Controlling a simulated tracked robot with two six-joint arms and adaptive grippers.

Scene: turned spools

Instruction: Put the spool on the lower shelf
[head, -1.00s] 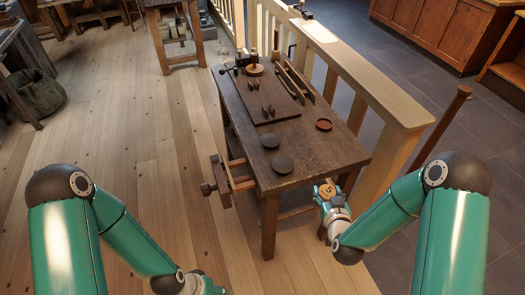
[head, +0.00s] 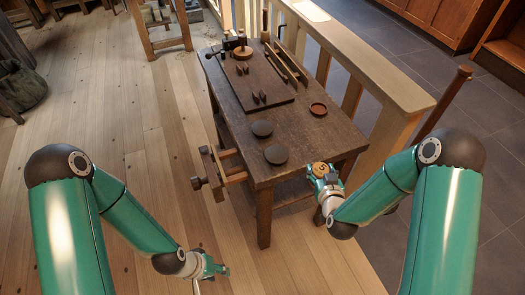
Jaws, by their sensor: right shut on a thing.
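The lower shelf (head: 291,193) shows only as a dark strip under the bench top, between the legs. My left gripper (head: 219,268) hangs low over the floor, left of the bench's front leg and away from the spool. Its fingers are too small to tell open from shut.
The bench top (head: 310,140) carries two dark discs (head: 262,128), a reddish dish (head: 318,109) and tools at its far end. A wooden vise (head: 215,170) juts from its left side. A pale railing (head: 385,100) runs close along its right.

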